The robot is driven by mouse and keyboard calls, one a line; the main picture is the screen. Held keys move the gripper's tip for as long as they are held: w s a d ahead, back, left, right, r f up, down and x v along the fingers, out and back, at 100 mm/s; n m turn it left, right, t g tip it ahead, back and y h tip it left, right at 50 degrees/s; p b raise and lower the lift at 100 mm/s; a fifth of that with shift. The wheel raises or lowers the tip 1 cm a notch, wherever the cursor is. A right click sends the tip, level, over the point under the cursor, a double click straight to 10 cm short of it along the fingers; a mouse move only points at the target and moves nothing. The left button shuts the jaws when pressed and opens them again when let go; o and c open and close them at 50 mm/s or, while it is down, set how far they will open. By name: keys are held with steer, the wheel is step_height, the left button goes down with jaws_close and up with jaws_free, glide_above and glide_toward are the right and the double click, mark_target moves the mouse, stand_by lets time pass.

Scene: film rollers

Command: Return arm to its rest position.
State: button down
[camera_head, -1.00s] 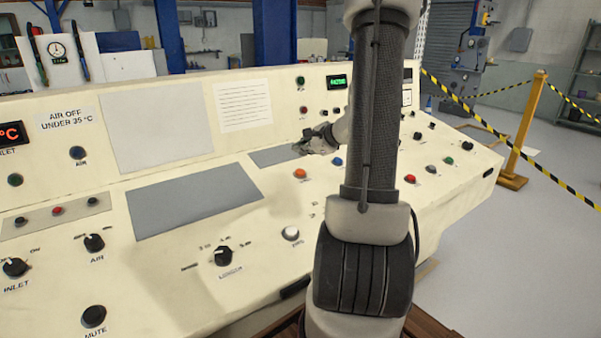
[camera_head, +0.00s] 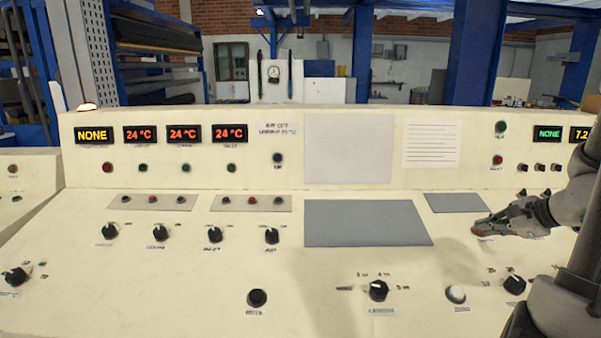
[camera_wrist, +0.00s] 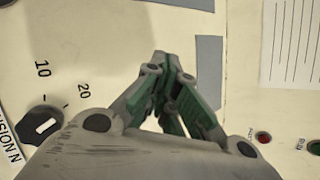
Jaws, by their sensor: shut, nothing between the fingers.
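My gripper (camera_head: 478,228) is at the right of the head view, over the sloping top of the cream control desk (camera_head: 150,260). It is shut and empty, its fingers pointing left, near a small grey panel (camera_head: 455,203). In the wrist view the fingertips (camera_wrist: 160,62) meet with nothing between them. I cannot tell how high they are above the desk. My arm (camera_head: 575,200) comes in from the right edge of the head view and hides part of the desk there.
Black knobs stand up from the desk, such as the one with length marks (camera_head: 378,290), beside a white button (camera_head: 456,293). The upright back panel carries lit displays (camera_head: 183,134) and a paper sheet (camera_head: 432,143). A large grey panel (camera_head: 365,222) lies bare mid-desk.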

steer(key=s+a+r+n+g, duration=0.2)
steer(key=s+a+n+g, duration=0.1)
steer(key=s+a+n, duration=0.4)
steer(key=s+a+r+n+g, duration=0.3)
steer(key=s+n+g, duration=0.15)
steer(key=s, duration=0.35)
steer(key=s+a+r+n+t+h, duration=0.2)
steer(key=s+a+r+n, duration=0.3)
steer(key=r+n, duration=0.4)
steer(key=shift+s+a+n+h, duration=0.2)
steer(key=shift+n+h, duration=0.35)
steer(key=shift+h, duration=0.25)
steer(key=shift+r+t, duration=0.1)
steer(key=shift+t, duration=0.15)
